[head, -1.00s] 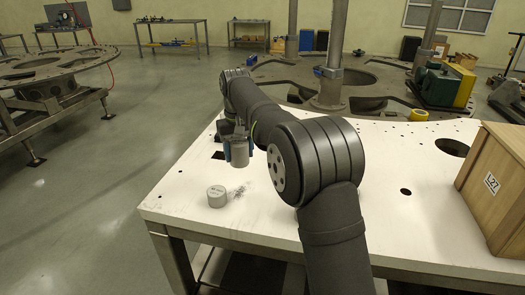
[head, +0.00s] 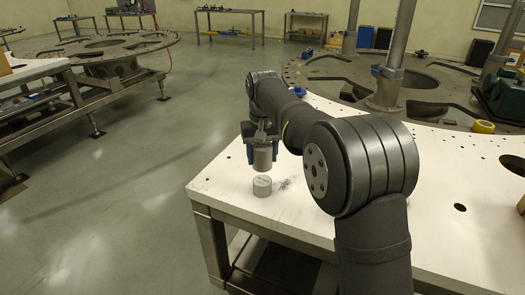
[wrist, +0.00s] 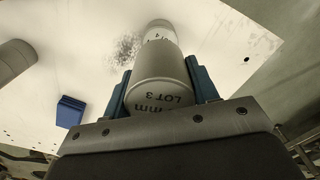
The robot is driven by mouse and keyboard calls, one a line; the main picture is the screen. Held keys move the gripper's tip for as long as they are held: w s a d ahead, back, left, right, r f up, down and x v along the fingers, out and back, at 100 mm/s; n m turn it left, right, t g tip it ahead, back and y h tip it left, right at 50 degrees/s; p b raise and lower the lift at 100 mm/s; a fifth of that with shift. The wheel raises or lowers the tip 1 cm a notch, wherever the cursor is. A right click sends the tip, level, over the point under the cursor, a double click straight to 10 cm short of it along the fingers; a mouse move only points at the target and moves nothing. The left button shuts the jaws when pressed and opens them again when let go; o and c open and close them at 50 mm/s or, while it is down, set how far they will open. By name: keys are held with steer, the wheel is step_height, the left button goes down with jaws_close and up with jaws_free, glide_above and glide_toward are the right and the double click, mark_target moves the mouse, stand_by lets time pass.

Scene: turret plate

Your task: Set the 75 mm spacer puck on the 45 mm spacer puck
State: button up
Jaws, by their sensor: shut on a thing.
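The taller grey 75 mm spacer puck (head: 263,158) is upright between the blue fingers of my gripper (head: 263,150). In the wrist view the lower puck (wrist: 160,31) shows just beyond the held one, partly hidden.
The white table (head: 232,177) has its left edge close to the pucks. A dark speckled patch (head: 284,184) lies right of the lower puck. A small blue block (head: 298,91) sits farther back. My arm covers the table's middle.

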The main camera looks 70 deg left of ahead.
mark_target(262, 168)
steer(key=shift+f, duration=2.5)
steer(key=o, duration=1.5)
steer(key=shift+f, duration=0.1)
step_height(262, 168, up, 18)
steer(key=shift+f, duration=0.25)
steer(key=shift+f, duration=0.1)
step_height(262, 168, down, 17)
steer(key=shift+f, duration=0.2)
steer(key=shift+r, duration=0.2)
